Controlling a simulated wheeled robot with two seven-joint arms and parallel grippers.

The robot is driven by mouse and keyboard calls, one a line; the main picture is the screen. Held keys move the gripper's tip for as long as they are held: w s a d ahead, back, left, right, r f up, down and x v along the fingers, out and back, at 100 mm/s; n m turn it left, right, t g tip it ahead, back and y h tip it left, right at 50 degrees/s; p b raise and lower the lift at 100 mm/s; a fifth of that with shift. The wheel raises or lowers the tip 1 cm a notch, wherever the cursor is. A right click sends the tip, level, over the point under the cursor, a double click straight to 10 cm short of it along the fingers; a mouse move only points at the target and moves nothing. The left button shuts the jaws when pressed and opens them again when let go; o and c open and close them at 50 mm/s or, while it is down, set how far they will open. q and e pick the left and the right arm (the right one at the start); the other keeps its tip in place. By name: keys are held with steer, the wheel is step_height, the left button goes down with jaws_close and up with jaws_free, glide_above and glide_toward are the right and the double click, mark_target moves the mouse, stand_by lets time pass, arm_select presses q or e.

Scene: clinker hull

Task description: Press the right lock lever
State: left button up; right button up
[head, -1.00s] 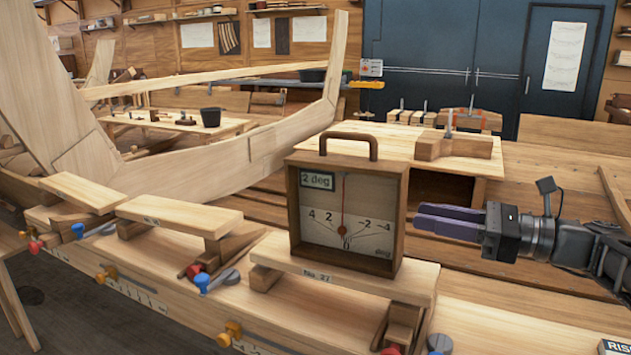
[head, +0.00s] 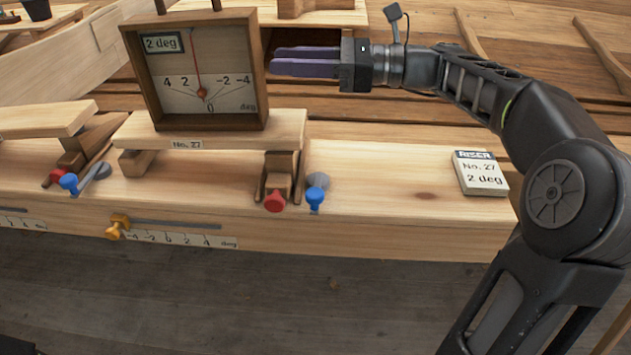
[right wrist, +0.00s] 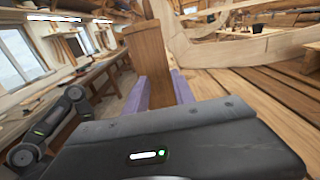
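The right lock lever, a blue knob (head: 316,197) with a grey paddle behind it, is on the bench front right of plank No. 27 (head: 230,128). A red knob (head: 275,200) stands just left of it. A boxed inclinometer (head: 200,75) with a "2 deg" tag stands upright on the plank. My right gripper (head: 273,60) has purple fingers pointing left, close to the box's right side and above and behind the lever. In the right wrist view its fingers (right wrist: 172,90) are apart with nothing held, the box side (right wrist: 148,55) just beyond. My left gripper is out of view.
A "RISER No. 27, 2 deg" block (head: 482,174) lies on the bench at right. Another blue lever (head: 68,182) and red knob stand at left. A yellow slider (head: 117,226) sits on the front scale. The bench top between lever and riser block is clear.

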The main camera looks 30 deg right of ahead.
steer(key=shift+c, duration=0.5)
